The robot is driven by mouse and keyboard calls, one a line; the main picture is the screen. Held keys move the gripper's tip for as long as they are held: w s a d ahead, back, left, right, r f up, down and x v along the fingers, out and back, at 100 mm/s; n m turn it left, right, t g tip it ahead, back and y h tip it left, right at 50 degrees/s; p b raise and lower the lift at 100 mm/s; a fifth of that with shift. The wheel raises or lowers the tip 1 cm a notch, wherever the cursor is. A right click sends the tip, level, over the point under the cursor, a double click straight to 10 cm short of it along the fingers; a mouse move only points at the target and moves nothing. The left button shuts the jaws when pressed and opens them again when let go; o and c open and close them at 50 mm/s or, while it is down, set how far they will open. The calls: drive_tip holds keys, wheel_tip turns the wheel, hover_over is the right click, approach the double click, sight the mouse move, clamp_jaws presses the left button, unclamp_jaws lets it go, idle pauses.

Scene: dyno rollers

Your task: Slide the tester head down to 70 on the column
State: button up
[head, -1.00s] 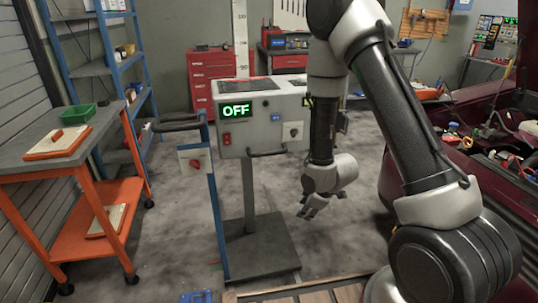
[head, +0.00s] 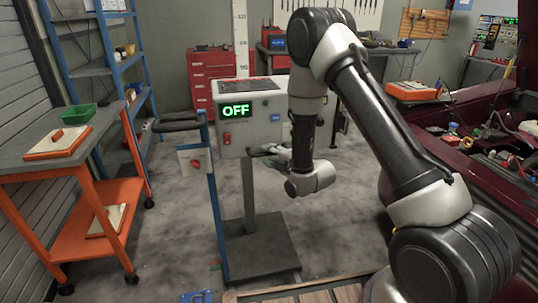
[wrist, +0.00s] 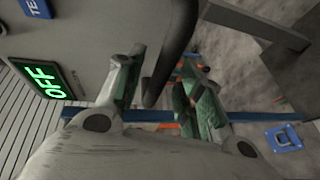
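The tester head (head: 255,137) is a pale grey box with a green OFF display and a red switch. It sits on a dark column (head: 249,195) that rises from a flat base plate (head: 262,250). A white scale strip (head: 240,40) shows above and behind it; its numbers are too small to read surely. A black bar handle juts from the head and shows large in the wrist view (wrist: 178,45). My gripper (head: 270,154) is open at the handle. In the wrist view its fingers (wrist: 160,98) stand apart, the handle lying between them, not visibly clamped.
A blue post with a black handle (head: 180,124) and a small switch box stands left of the head. An orange trolley (head: 92,210) is farther left. A red car with an open bay (head: 500,160) is at right.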

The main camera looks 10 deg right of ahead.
drive_tip(key=shift+w+a+f, duration=0.1)
drive_tip(key=shift+w+a, duration=0.15)
drive_tip(key=shift+w, duration=0.25)
drive_tip(key=shift+c, duration=0.4)
clamp_jaws()
wheel_tip(320, 180, down, 25)
drive_tip(key=shift+f, duration=0.1)
drive_tip(key=shift+o, duration=0.4)
unclamp_jaws()
